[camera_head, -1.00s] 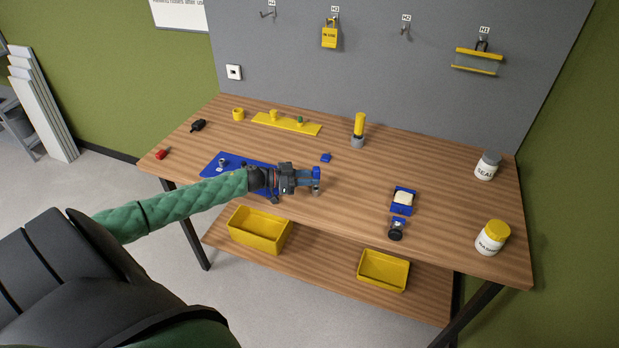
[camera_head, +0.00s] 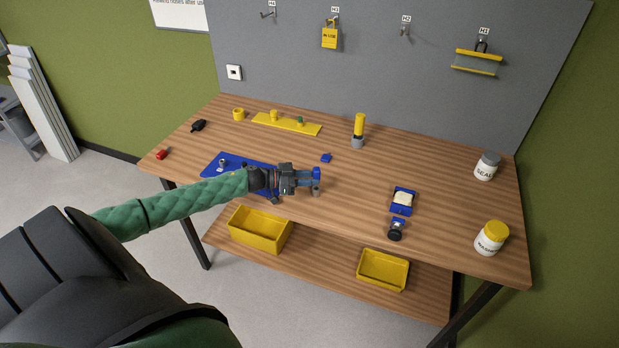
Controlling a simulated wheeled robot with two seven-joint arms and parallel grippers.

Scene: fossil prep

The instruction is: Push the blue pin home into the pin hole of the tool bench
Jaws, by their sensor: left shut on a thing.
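My left gripper (camera_head: 308,179) reaches in from the left over the front middle of the wooden bench (camera_head: 355,185). It is shut on a small blue piece with a grey lower end, which looks like the blue pin (camera_head: 317,174). The grey end points down close to the bench top; I cannot tell whether it touches. The pin hole cannot be made out. A small blue block (camera_head: 325,158) lies just behind the gripper. My right gripper is not in view.
A blue board (camera_head: 213,167) with a grey fitting lies left, partly behind my arm. A blue tray (camera_head: 403,201) and dark round item (camera_head: 396,231) lie right. A yellow-handled tool (camera_head: 359,127) stands behind. Jars (camera_head: 490,239) are far right. The centre-right is clear.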

